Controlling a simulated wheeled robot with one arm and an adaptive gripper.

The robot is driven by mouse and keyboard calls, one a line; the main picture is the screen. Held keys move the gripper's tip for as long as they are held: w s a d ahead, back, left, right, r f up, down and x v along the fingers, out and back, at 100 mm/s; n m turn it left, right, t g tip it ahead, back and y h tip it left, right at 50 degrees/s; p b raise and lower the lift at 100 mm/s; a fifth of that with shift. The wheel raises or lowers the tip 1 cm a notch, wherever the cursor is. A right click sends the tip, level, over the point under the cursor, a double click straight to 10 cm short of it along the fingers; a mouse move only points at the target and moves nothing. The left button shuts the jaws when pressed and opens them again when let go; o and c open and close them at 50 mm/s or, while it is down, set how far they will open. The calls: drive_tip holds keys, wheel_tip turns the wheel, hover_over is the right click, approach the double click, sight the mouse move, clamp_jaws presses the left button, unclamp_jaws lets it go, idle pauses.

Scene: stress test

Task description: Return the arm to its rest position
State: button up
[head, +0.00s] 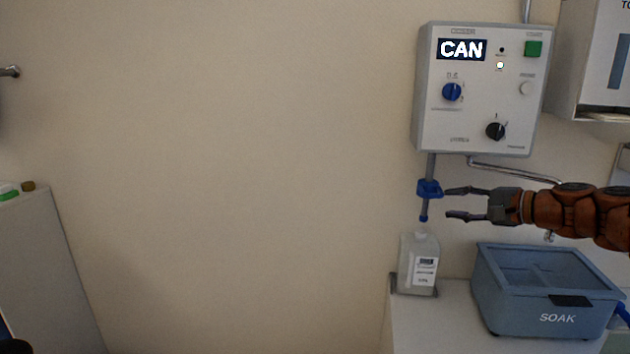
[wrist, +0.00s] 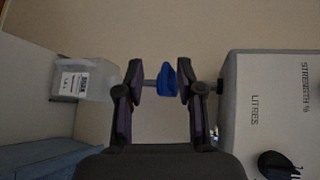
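My gripper (head: 458,203) is at the end of my orange arm, which reaches in from the right. Its two fingers are apart, pointing left at the pipe below the wall unit. A blue fitting (head: 429,188) sits on that pipe, just left of the upper finger. In the wrist view my gripper (wrist: 160,80) is open, and the blue fitting (wrist: 169,81) appears between the fingertips, nearer the right one. I see nothing held; whether a finger touches the fitting I cannot tell.
The wall unit (head: 482,130) reads "CAN" above my gripper. A white bottle (head: 419,262) stands below the pipe. A blue lidded "SOAK" box (head: 520,306) sits on the counter under my arm. A white dispenser (head: 585,70) hangs at the upper right.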

drive_tip(key=s+a+f+n+g, duration=0.25)
drive_tip(key=s+a, duration=0.35)
drive_tip(key=a, duration=0.4)
drive_tip(key=s+a+f+n+g, duration=0.2)
drive_tip(key=s+a+n+g, duration=0.25)
drive_tip(key=a, duration=0.45)
drive_tip(key=s+a+f+n+g+h, duration=0.1)
drive_tip(key=s+a+f+g+h, duration=0.2)
drive_tip(key=s, duration=0.4)
drive_tip(key=s+a+f+n+h, duration=0.1)
drive_tip(key=s+a+f, duration=0.1)
drive_tip(key=s+f, duration=0.4)
drive_tip(key=s+d+f+n+g+h, duration=0.1)
drive_tip(key=s+d+f, duration=0.3)
drive_tip(key=s, duration=0.5)
drive_tip(key=s+d+f+n+g+h, duration=0.1)
drive_tip(key=s+d+f+h, duration=0.3)
drive_tip(key=s, duration=0.6)
drive_tip(key=shift+f+n+g+h, duration=0.3)
drive_tip(key=shift+f+g, duration=0.05)
drive_tip(key=shift+g, duration=0.25)
